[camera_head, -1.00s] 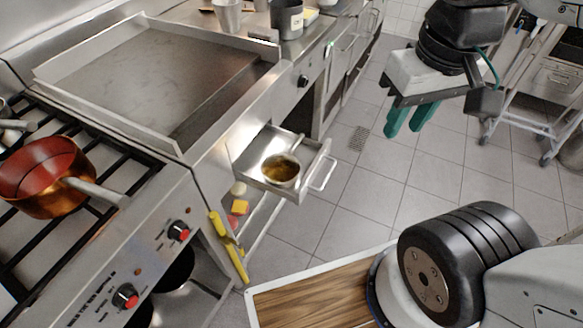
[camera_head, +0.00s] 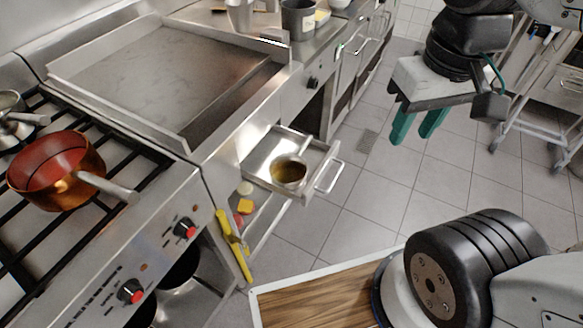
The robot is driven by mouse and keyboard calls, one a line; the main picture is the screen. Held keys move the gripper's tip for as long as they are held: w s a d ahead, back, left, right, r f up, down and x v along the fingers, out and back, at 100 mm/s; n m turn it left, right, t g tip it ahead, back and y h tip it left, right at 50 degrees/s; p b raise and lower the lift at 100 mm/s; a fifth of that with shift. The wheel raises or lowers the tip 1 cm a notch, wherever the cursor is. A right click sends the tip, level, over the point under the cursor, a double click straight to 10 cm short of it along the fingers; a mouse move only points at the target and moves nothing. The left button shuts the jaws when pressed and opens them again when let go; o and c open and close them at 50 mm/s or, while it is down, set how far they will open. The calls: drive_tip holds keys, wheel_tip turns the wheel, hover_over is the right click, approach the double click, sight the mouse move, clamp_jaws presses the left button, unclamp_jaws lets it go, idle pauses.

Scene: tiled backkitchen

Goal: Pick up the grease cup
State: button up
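The grease cup (camera_head: 288,171) looks like a small round metal cup with yellow-brown grease inside. It sits in the pulled-out metal drawer (camera_head: 258,158) below the griddle, near the drawer's front right. My gripper (camera_head: 417,133) has two green fingers pointing down. They are apart with nothing between them. My gripper hangs over the tiled floor, to the right of the drawer and well apart from the cup.
The griddle (camera_head: 150,75) stands above the drawer. A copper pan (camera_head: 52,172) sits on the stove at left. A yellow-handled tool (camera_head: 233,245) hangs at the stove's front. Metal containers (camera_head: 298,20) stand at the back. A wheeled rack (camera_head: 535,85) stands at right. Open floor lies between.

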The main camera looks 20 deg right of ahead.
drive_tip(key=w+a+f+m+g+y, duration=0.1)
drive_tip(key=w+a+f+g, duration=0.2)
drive_tip(key=w+f, duration=0.7)
drive_tip(key=m+t, duration=0.4)
drive_tip(key=m, duration=0.4)
hover_over(304, 145)
wheel_tip(304, 145, down, 17)
drive_tip(key=shift+y, duration=0.3)
drive_tip(key=x, duration=0.4)
drive_tip(key=s+x, duration=0.1)
drive_tip(key=x, duration=0.1)
drive_tip(key=shift+d+f, duration=0.3)
drive_tip(key=shift+f, duration=0.1)
clamp_jaws()
